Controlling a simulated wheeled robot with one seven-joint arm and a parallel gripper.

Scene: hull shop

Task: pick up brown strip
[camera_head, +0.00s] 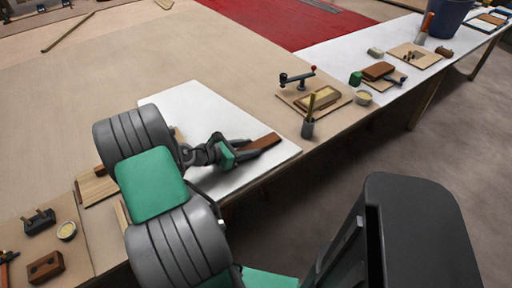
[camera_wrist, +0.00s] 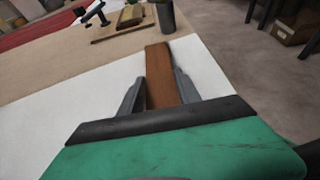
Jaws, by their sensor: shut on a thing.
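The brown strip (camera_head: 264,142) is a short flat piece of wood at the end of my gripper (camera_head: 240,152), over the white sheet on the bench. In the wrist view the strip (camera_wrist: 159,75) runs away from me between the two grey fingers of my gripper (camera_wrist: 158,92), which are shut on it. Its near end is hidden behind the dark edge of my gripper. I cannot tell whether the strip touches the sheet or is held just above it.
The white sheet (camera_head: 200,100) lies bare around the strip. To the right stand a dark cup with a stick (camera_head: 308,128) and a board with a clamp-like tool (camera_head: 298,82). A small wood block (camera_head: 45,267) and a round tin (camera_head: 66,230) are at the lower left.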

